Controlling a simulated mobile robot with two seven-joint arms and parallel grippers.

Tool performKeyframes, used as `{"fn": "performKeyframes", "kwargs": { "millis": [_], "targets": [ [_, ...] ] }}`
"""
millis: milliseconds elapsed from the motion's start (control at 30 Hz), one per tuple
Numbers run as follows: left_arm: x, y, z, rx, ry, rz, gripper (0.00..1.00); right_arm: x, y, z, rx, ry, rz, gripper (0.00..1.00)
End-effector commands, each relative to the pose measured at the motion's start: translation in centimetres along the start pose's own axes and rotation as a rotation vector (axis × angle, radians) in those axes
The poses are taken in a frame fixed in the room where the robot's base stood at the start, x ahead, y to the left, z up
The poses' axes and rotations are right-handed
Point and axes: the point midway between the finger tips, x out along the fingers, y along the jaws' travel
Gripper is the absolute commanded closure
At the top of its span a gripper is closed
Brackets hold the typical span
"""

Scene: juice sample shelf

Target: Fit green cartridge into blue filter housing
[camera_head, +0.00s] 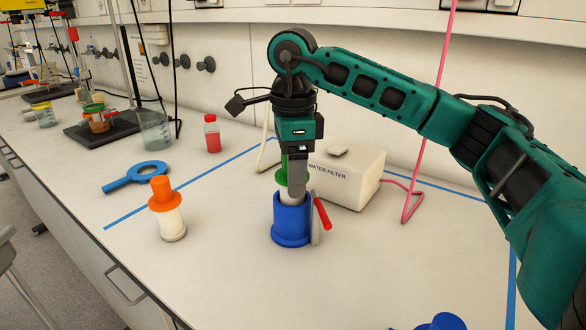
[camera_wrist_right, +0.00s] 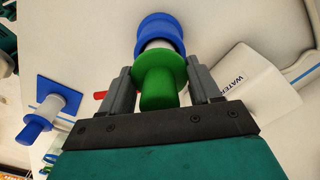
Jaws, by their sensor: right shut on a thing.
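The green cartridge (camera_head: 281,174) has a green cap and a white body. It is upright at the blue filter housing (camera_head: 291,227), which stands on the bench. My right gripper (camera_head: 298,188) points down and is shut on the cartridge. In the right wrist view, the green cartridge (camera_wrist_right: 158,82) sits between the fingers, in line with the blue housing (camera_wrist_right: 160,32). A band of white body shows between the green flange and the blue rim. The lower end is hidden at the housing's mouth, so its depth cannot be told. My left gripper is not in view.
A white WATER FILTER box (camera_head: 348,177) stands close behind right. A red-handled tool (camera_head: 322,212) is beside the housing. An orange-capped cartridge (camera_head: 166,196) and blue wrench (camera_head: 138,176) are left. A blue-capped object (camera_head: 446,322) is at the bottom edge.

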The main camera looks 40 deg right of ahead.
Motion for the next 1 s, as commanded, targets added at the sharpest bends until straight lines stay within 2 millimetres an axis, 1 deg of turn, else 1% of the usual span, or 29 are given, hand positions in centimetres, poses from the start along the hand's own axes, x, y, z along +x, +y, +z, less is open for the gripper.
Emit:
{"fn": "performKeyframes", "kwargs": {
  "millis": [533,1000],
  "targets": [
    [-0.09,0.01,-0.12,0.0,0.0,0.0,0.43,0.07,0.0,0.0,0.0,-0.001,0.0,0.72],
    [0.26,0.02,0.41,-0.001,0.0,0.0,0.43,1.02,0.0,-0.01,0.0,0.0,0.0,0.72]
  ]
}}
